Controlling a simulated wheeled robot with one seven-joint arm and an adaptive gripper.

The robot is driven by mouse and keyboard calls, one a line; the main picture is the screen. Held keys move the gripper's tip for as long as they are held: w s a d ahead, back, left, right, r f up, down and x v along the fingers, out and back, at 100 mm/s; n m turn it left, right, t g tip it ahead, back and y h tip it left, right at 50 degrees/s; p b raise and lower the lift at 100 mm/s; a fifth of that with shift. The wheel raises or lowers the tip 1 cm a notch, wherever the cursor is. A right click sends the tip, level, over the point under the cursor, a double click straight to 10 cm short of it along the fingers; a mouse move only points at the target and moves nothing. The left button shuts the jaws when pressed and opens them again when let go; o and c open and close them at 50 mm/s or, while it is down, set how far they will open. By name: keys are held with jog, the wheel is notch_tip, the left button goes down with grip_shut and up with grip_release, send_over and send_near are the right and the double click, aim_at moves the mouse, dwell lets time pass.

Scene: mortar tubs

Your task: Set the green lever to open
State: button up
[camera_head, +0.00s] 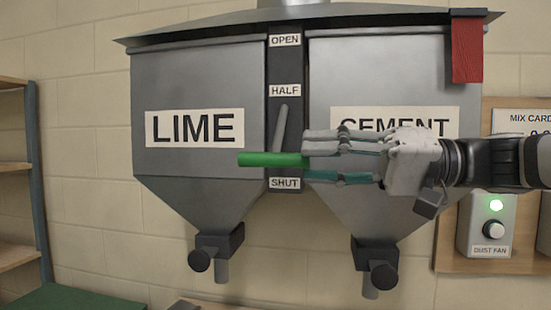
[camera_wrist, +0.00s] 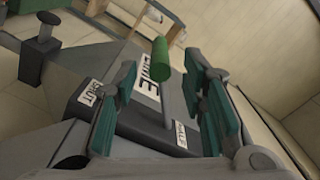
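The green lever handle (camera_head: 273,159) sticks out over the dark plate (camera_head: 285,110) between the two hoppers, on a grey lever arm (camera_head: 281,128). It is low on the plate, just above the SHUT label (camera_head: 285,183) and well below HALF and OPEN. My gripper (camera_head: 306,161) is open at the handle's right end, one finger above its level and one below. In the wrist view the green handle (camera_wrist: 161,58) shows between and beyond the open fingertips (camera_wrist: 160,72). I see no finger closed on it; contact is unclear.
The LIME hopper (camera_head: 200,90) and CEMENT hopper (camera_head: 385,75) flank the plate. A red cloth (camera_head: 467,50) hangs at the upper right. A dust fan box (camera_head: 486,225) with a lit green light is at the right. Wooden shelves (camera_head: 14,168) stand at the left.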

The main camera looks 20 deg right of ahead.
aim_at(279, 161)
jog(key=x, duration=0.6)
jog(key=shift+w+a, duration=0.25)
jog(key=shift+a, duration=0.05)
grip_shut()
